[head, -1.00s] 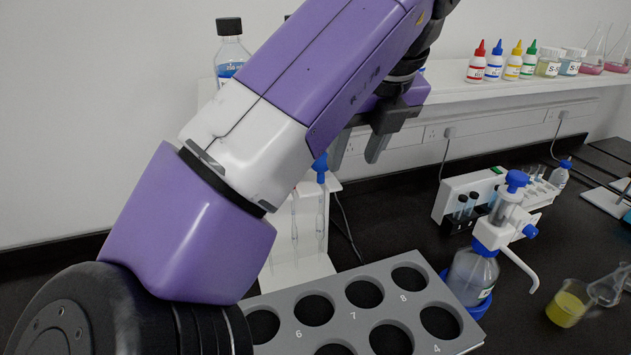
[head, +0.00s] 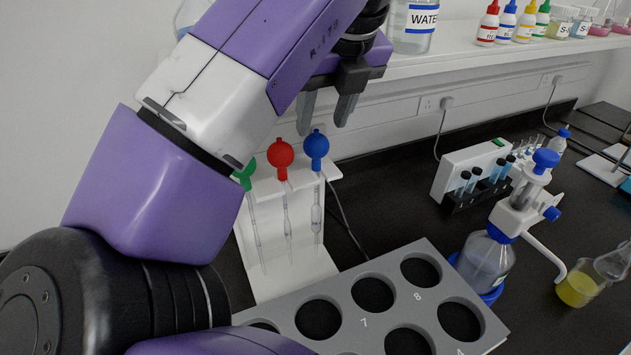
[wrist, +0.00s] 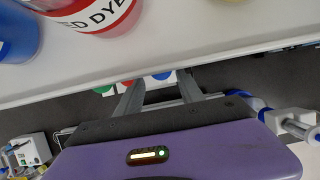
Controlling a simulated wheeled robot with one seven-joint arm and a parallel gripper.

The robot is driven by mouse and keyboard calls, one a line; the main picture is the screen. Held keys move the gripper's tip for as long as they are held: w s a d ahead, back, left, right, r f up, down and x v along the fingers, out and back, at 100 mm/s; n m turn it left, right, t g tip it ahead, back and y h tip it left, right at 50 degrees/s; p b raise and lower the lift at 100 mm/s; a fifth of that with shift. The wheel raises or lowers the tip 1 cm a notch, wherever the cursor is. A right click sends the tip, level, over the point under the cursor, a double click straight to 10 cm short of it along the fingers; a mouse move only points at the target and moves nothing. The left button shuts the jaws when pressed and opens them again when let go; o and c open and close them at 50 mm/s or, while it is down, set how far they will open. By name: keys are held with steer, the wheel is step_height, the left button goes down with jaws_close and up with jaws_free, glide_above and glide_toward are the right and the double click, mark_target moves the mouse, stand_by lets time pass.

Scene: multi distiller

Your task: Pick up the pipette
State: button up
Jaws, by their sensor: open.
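Three glass pipettes hang upright in a white stand (head: 290,272). One has a green bulb (head: 244,174), partly hidden by my arm, one a red bulb (head: 281,156) and one a blue bulb (head: 316,147). My gripper (head: 323,118) is open and empty, pointing down. In the head view it appears just above the red and blue bulbs, apart from them. In the wrist view the bulbs show small near the fingers (wrist: 162,100), the blue one (wrist: 161,76) between the fingertips. The pipette stems are hidden there.
A white shelf (head: 440,60) with a water bottle (head: 412,28) and dye bottles runs close behind my gripper. A grey rack with round holes (head: 345,287) stands in front. A dispenser bottle (head: 487,258) and a yellow beaker (head: 577,289) stand right.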

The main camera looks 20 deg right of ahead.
mark_target(318, 137)
steer(key=b+x, duration=0.4)
steer(key=x, duration=0.1)
steer(key=shift+s, duration=0.1)
steer(key=c, duration=0.4)
